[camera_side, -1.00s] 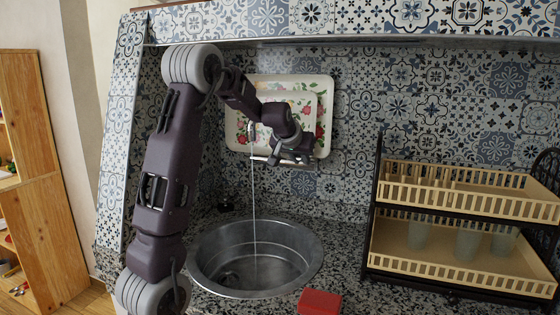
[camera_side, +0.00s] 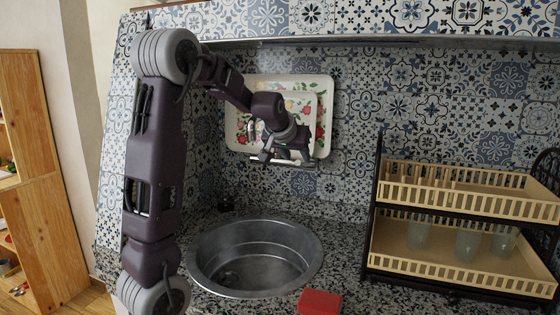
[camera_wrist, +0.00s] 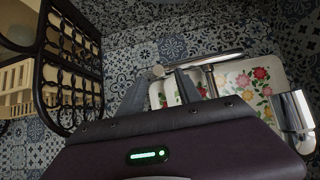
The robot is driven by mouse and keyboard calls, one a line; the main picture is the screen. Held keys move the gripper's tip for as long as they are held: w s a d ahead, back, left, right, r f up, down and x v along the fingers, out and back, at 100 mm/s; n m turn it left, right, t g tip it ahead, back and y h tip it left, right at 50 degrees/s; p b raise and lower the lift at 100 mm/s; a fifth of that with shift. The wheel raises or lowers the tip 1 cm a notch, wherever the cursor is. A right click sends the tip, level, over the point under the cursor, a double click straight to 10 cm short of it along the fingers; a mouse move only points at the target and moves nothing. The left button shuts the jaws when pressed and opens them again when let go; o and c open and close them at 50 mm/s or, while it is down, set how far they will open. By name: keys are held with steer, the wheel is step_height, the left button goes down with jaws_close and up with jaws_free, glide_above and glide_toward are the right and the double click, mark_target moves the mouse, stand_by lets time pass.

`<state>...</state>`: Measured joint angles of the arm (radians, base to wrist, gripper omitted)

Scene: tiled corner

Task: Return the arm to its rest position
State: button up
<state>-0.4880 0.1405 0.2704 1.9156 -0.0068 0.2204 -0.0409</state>
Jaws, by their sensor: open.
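My gripper (camera_side: 268,154) is in front of the trays on the back wall, above the far side of the sink. It is open, and I see nothing held in it. My dark purple arm stands bent at the left, its elbow high near the shelf edge. In the wrist view, the open fingers (camera_wrist: 190,82) point toward the wall, and a chrome faucet part (camera_wrist: 293,112) shows at the right. The round metal sink (camera_side: 215,283) is below the gripper, and no water stream shows above it.
Floral trays (camera_side: 322,95) lean at the wall behind the gripper. A red block (camera_side: 320,302) lies on the counter in front of the sink. A dark rack with two slatted trays (camera_side: 455,271) and several glasses (camera_side: 468,243) stands at the right. A tiled ledge (camera_side: 330,30) runs above.

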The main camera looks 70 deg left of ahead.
steer(key=shift+v, duration=1.15)
steer(key=s+d+f+m+h, duration=0.1)
steer(key=s+d+m+h, duration=0.3)
steer(key=d, duration=0.8)
steer(key=s+d+m+h, duration=0.1)
steer(key=s+d, duration=0.5)
steer(key=d, duration=0.6)
steer(key=s+d+f+m+g+h, duration=0.1)
steer(key=s+d+f+m, duration=0.3)
steer(key=s+d, duration=0.5)
steer(key=s+f+h, duration=0.1)
steer(key=s, duration=0.2)
steer(key=shift+s+f, duration=0.2)
steer(key=shift+s, duration=0.15)
